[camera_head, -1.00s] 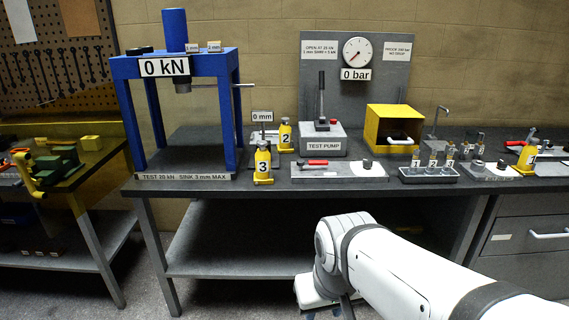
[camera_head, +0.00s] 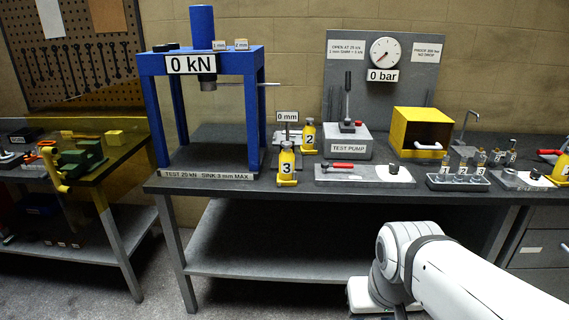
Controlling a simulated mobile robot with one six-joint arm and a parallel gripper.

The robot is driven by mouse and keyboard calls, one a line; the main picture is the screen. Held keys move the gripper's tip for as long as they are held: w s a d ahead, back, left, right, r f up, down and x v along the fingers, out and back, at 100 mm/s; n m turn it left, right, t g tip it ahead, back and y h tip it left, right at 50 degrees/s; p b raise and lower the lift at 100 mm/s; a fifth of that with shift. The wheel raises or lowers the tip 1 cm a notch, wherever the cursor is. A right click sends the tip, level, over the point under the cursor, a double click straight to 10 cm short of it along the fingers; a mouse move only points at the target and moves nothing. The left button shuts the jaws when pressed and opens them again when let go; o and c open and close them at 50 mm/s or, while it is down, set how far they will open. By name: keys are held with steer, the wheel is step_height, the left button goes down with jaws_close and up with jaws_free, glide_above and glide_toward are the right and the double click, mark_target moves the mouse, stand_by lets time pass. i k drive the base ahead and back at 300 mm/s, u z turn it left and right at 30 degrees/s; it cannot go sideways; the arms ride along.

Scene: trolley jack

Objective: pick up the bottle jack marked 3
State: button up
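The bottle jack marked 3 (camera_head: 287,165) is a small yellow bottle-shaped jack with a dark top. It stands upright near the front edge of the grey bench, just right of the blue press frame. A similar jack marked 2 (camera_head: 309,138) stands behind it to the right. My white arm comes in from the lower right, in front of the bench and below its top. My gripper (camera_head: 378,301) is at the arm's far end, partly cut off by the bottom edge. Its fingers cannot be made out, and it is well apart from jack 3.
The blue press (camera_head: 153,110) stands left of jack 3. A 0 mm gauge (camera_head: 287,117) is behind it. To its right are a plate with a red-handled tool (camera_head: 365,175), the test pump (camera_head: 347,142), a yellow box (camera_head: 421,120) and a vial tray (camera_head: 457,183).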

mark_target(287, 176)
steer(key=i, duration=1.45)
steer(key=z, duration=0.05)
